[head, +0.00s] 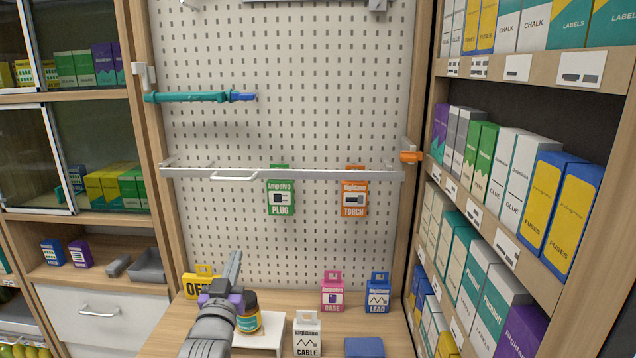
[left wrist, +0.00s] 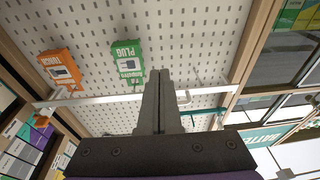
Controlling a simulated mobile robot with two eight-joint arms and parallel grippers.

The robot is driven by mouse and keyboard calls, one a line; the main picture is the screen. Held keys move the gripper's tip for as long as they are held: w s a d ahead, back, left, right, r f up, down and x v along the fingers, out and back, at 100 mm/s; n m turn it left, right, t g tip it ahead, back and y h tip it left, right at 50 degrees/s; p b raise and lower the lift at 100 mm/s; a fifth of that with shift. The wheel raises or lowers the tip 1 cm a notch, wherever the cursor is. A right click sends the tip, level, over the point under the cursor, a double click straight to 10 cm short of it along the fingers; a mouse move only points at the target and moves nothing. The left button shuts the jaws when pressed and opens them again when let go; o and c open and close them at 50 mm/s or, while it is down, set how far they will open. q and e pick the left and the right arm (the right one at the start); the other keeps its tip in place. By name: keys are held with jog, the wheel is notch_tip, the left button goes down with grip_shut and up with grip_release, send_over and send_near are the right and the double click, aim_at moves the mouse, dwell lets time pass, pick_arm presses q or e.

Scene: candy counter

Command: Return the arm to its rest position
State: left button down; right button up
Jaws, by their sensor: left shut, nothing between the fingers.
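My left gripper (head: 234,268) reaches in from the bottom of the head view, over the counter and in front of the pegboard. Its fingers are shut and empty, pointing up toward the board. In the left wrist view the closed fingers (left wrist: 158,100) stand together in the middle, with the board behind. My right gripper is not in view.
The pegboard (head: 300,120) has a rail (head: 330,175) with a green PLUG box (head: 281,196) and an orange TORCH box (head: 355,196). Filled shelves flank both sides.

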pick_arm(q)
jog(key=s+f+g+p, duration=0.1)
jog(key=s+f+g, duration=0.6)
jog(key=s+f, duration=0.5)
jog(key=s+d+f+g+p, duration=0.1)
jog(key=s+f+g, duration=0.6)
jog(key=s, duration=1.5)
notch_tip(320, 180, down, 6)
jog(key=shift+s+r+g, duration=0.2)
jog(key=shift+g, duration=0.1)
